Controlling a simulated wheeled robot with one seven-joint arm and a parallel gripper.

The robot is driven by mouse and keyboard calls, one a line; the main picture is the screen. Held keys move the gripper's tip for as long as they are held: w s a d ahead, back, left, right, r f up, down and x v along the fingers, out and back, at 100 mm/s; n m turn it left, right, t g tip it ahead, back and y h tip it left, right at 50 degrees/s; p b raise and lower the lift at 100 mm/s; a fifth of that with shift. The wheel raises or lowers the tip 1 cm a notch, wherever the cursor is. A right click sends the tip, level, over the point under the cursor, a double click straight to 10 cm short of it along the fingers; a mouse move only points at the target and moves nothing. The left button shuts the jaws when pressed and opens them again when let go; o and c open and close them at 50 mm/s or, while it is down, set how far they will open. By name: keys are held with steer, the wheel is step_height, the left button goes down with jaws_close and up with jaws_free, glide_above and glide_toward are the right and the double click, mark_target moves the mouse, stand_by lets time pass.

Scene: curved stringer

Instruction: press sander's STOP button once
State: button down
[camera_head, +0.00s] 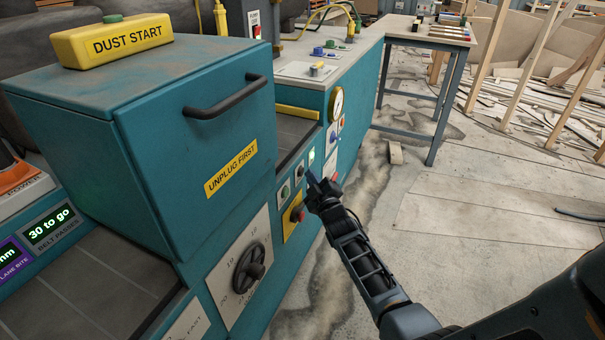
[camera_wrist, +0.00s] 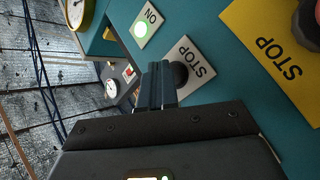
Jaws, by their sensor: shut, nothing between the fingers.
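My gripper (camera_head: 318,187) is at the front panel of the teal machine (camera_head: 340,160). Its fingers are shut and empty, and they also show in the wrist view (camera_wrist: 157,80). In the wrist view a black round STOP button (camera_wrist: 180,72) on a grey plate (camera_wrist: 197,67) sits just right of the fingertips, partly hidden by them. I cannot tell whether they touch. A lit green ON button (camera_wrist: 140,29) is above it. A larger STOP control on a yellow plate (camera_wrist: 262,52) is to the right. No label in view names the sander.
The teal hood (camera_head: 200,130) carries a yellow DUST START box (camera_head: 112,40) and a black handle (camera_head: 226,97). A handwheel (camera_head: 249,268) sits low on the front. A workbench (camera_head: 430,32) stands behind, with loose timber (camera_head: 560,95) at right. The floor right of the machine is mostly clear.

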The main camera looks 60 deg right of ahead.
steer(key=shift+w+b, duration=0.45)
steer(key=shift+b, duration=0.15)
stand_by(0.7)
steer(key=shift+s+r, duration=0.1)
steer(key=shift+s, duration=0.05)
stand_by(0.3)
steer(key=shift+s+p, duration=0.7)
steer(key=shift+p, duration=0.05)
steer(key=s+p, duration=0.3)
steer(key=s, duration=0.2)
steer(key=shift+d+p, duration=0.2)
steer(key=shift+p, duration=0.1)
stand_by(0.7)
